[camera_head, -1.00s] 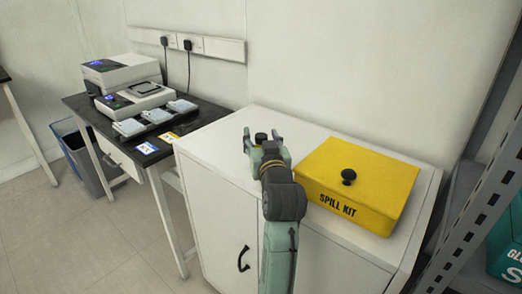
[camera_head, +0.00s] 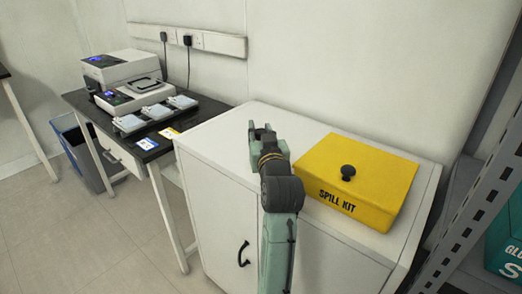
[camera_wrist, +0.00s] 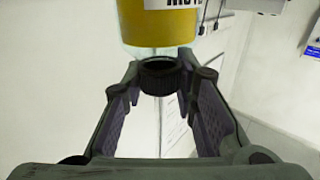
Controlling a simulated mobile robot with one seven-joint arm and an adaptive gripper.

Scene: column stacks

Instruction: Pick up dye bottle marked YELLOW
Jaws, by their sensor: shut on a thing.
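A dye bottle (camera_wrist: 158,27) with a yellow body, clear shoulder and black ribbed cap shows at the top of the wrist view. Its white label is cut off by the frame edge, so the word is not fully readable. My gripper (camera_wrist: 160,80) is shut on the bottle's black cap, one finger on each side. In the head view my gripper (camera_head: 263,133) is over the white cabinet, left of the spill kit. The bottle is hidden behind the gripper there, and I cannot tell how far it is from the cabinet top.
The white cabinet (camera_head: 218,138) carries the yellow spill kit box (camera_head: 352,172) close to the right of my arm. A dark bench (camera_head: 90,106) with instruments and trays stands at left, with a bin (camera_head: 85,158) beneath. Metal shelving (camera_head: 470,205) stands at right.

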